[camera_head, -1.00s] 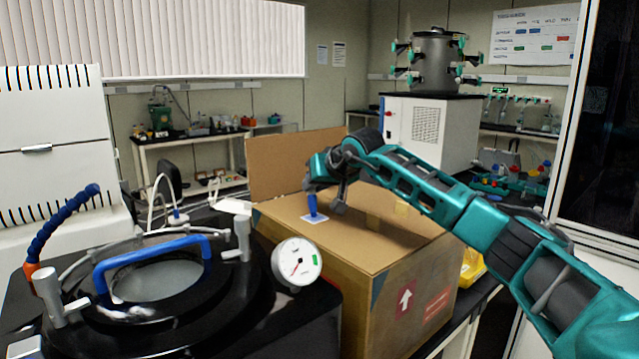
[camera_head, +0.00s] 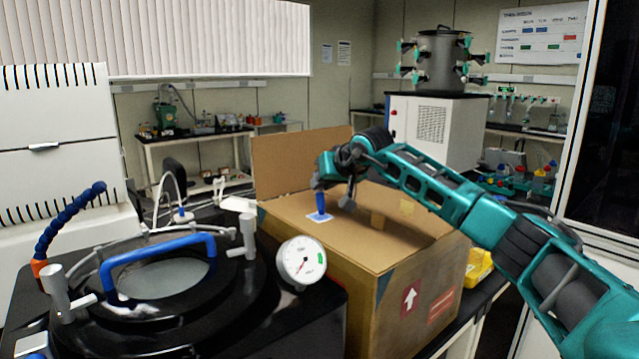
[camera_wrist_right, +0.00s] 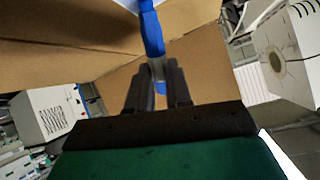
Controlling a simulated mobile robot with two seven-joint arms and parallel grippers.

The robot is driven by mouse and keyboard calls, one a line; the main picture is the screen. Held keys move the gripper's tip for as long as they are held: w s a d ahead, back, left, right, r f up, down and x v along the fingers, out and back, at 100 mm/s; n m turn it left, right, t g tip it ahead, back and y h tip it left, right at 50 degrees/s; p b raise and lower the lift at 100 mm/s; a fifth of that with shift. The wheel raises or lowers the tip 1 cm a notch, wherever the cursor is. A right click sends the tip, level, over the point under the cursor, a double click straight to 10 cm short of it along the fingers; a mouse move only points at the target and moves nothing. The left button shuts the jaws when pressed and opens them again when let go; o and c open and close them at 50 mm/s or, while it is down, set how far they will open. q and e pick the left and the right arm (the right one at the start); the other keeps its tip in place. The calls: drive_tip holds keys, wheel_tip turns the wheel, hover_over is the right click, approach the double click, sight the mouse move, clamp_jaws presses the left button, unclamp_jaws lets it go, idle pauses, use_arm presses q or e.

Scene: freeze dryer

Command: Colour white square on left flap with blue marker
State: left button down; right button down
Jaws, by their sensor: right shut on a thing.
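The cardboard box (camera_head: 395,285) stands in the middle of the head view. The white square (camera_head: 313,218) lies on its left flap, with some blue showing around the marker's foot. My right gripper (camera_head: 324,192) is above the flap, shut on the blue marker (camera_head: 321,205). The marker stands nearly upright with its lower end at the square; the tip's exact contact is too small to tell. In the right wrist view the marker (camera_wrist_right: 151,32) sits between the two dark fingers (camera_wrist_right: 158,75). My left gripper is out of view.
A raised flap (camera_head: 300,160) stands at the box's back. The black dryer with a blue handle (camera_head: 150,248) and a round gauge (camera_head: 301,260) is close on the box's left. A yellow container (camera_head: 480,268) is on its right.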

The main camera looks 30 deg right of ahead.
drive_tip(key=shift+d+f, duration=0.1)
drive_tip(key=shift+d, duration=0.5)
drive_tip(key=shift+s+a, duration=0.1)
drive_tip(key=shift+a, duration=1.55)
wheel_tip(320, 180, up, 7)
idle(0.7)
